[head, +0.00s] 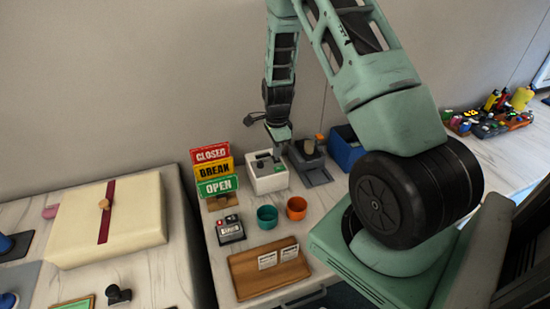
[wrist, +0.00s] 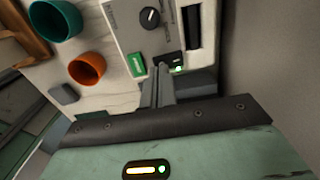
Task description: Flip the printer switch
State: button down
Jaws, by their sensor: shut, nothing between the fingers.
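The printer appears to be the white box (head: 268,181) against the wall, right of the sign stack. In the wrist view its white face (wrist: 124,20) carries a black round knob, a green block (wrist: 137,64) and a small black switch (wrist: 172,58) with a lit green spot beside it. My gripper (wrist: 161,72) is shut and empty, its fingertips at the lower edge of that face, between the green block and the black switch. I cannot tell whether they touch the switch. In the head view my gripper (head: 279,146) is just above the printer, its tips partly hidden.
A teal cup (head: 267,217) and an orange cup (head: 296,208) stand in front of the printer. A sign stack (head: 214,172) is on its left; a dark grey device (head: 305,158) and a blue bin (head: 345,148) are on its right. A wooden tray (head: 245,282) lies nearer.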

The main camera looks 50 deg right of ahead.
aim_at(277, 160)
jog(key=shift+f+b, duration=0.6)
jog(key=shift+f, duration=0.35)
dwell(0.3)
jog(key=shift+r, duration=0.15)
jog(key=shift+r+p, duration=2.8)
jog(key=shift+r, duration=0.65)
